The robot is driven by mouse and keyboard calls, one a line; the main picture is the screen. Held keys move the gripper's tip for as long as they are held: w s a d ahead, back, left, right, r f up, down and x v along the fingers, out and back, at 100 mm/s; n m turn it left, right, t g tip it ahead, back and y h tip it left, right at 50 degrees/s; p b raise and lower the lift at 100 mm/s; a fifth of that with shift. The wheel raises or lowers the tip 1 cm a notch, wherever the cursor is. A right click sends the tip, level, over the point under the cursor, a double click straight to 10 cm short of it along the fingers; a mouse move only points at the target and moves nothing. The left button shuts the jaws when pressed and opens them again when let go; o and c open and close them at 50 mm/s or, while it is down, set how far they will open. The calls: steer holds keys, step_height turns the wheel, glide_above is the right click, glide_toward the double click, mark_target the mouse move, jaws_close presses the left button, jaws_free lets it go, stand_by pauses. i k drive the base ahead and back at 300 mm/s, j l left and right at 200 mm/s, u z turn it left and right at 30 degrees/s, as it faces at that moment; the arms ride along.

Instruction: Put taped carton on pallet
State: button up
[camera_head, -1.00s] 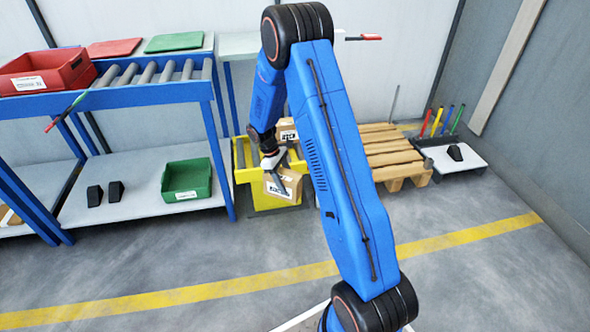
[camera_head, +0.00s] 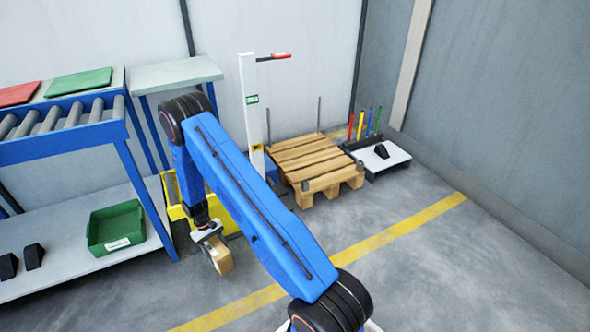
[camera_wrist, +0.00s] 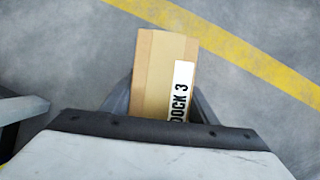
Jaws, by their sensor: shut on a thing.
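The taped carton (camera_head: 221,262) is a small brown box held below my gripper (camera_head: 211,244) in the head view, above the floor in front of the yellow stand. In the wrist view the carton (camera_wrist: 162,75) shows a paler tape band and a white label reading "DOCK 3". My gripper (camera_wrist: 160,110) is shut on it, with a finger on each side. The wooden pallet (camera_head: 311,158) lies on the floor to the right of my arm, behind and right of the carton. Its slatted top looks bare.
A white post (camera_head: 253,110) with a red handle stands left of the pallet. A low white platform (camera_head: 385,160) with a black block and coloured posts is to its right. The yellow stand (camera_head: 173,195) is partly hidden by my arm. A green bin (camera_head: 117,228) sits on the left shelf.

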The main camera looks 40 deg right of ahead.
mark_target(311, 164)
steer(key=l, duration=0.45)
steer(key=k+l+u, duration=0.15)
steer(key=l, duration=0.3)
steer(key=k+l, duration=0.1)
steer(key=l, duration=0.35)
steer(key=l+u, duration=0.1)
steer(key=l, duration=0.35)
steer(key=k+l, duration=0.2)
steer(key=l, duration=0.25)
steer(key=k+l+u, duration=0.15)
steer(key=l, duration=0.7)
steer(key=k+l+u, duration=0.1)
steer(key=l, duration=0.3)
steer(key=k+l, duration=0.05)
steer(key=k, duration=0.05)
